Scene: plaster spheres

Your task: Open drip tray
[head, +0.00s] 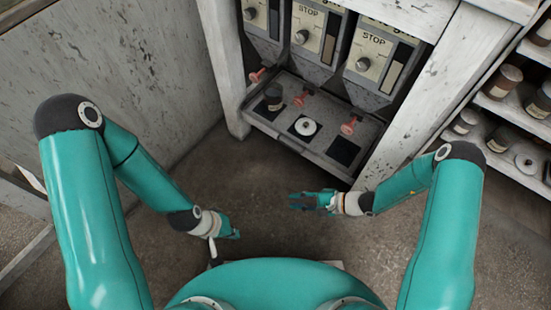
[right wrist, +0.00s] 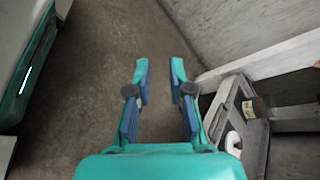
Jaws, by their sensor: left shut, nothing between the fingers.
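The drip tray (head: 275,132) is a worn grey metal shelf below a row of dispensers, with dark square inserts. A dark jar (head: 273,96) and a white ring-shaped piece (head: 305,127) sit on it. It also shows at the right in the right wrist view (right wrist: 221,101). My left gripper (head: 236,234) is shut and empty, low over the floor, well in front of the tray. My right gripper (head: 292,200) is in front of the tray, apart from it. In the right wrist view its fingers (right wrist: 158,66) stand open with only floor between them.
Several dispensers marked STOP (head: 372,50) with red taps (head: 349,126) hang over the tray. White wooden posts (head: 222,70) flank it. A shelf with jars (head: 503,82) stands at the right. A grey wall (head: 110,70) is at the left. The floor (head: 250,180) before the tray is clear.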

